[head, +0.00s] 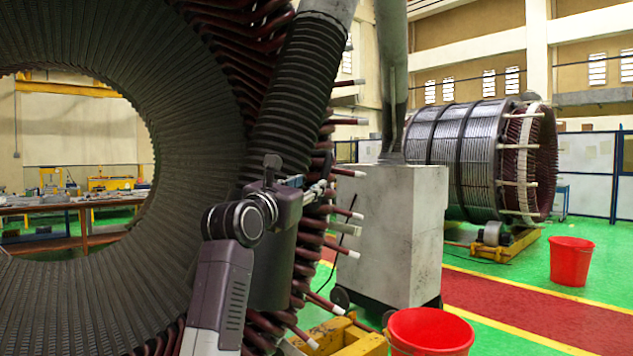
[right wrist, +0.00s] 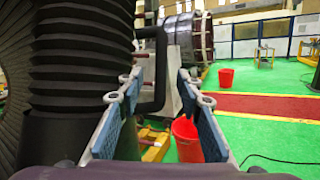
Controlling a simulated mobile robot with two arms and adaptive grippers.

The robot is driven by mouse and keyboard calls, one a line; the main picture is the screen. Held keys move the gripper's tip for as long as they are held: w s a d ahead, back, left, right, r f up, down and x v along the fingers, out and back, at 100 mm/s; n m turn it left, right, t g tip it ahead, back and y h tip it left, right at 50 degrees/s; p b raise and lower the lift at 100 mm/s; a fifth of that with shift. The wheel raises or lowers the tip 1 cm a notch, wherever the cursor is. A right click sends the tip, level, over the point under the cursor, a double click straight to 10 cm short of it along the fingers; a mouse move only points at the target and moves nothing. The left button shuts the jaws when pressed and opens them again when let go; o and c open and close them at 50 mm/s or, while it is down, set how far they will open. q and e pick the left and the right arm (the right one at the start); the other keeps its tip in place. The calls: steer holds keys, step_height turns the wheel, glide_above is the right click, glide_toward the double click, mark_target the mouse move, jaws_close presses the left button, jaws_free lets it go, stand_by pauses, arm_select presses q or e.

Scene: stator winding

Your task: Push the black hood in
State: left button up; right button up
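The black hood (head: 273,270) is a dark smooth piece at the lower end of a ribbed black hose, close against the stator's end windings. In the right wrist view the hood (right wrist: 66,135) fills the left side below the ribs. A black bar handle (right wrist: 161,70) sticks out from the hose and hood side. My right gripper (head: 318,190) is beside the hose in the head view. In the right wrist view my right gripper (right wrist: 160,88) has its fingers apart, with the handle showing between them; contact cannot be told. My left gripper is out of view.
The large stator ring (head: 195,110) fills the left, with several dark red winding ends (head: 312,225) sticking out. A grey cart (head: 395,230) stands behind the hood. Red buckets (head: 430,330) (head: 571,262) stand on the floor. A second stator (head: 470,160) is farther back.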

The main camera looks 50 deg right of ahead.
steer(key=shift+v, duration=1.35)
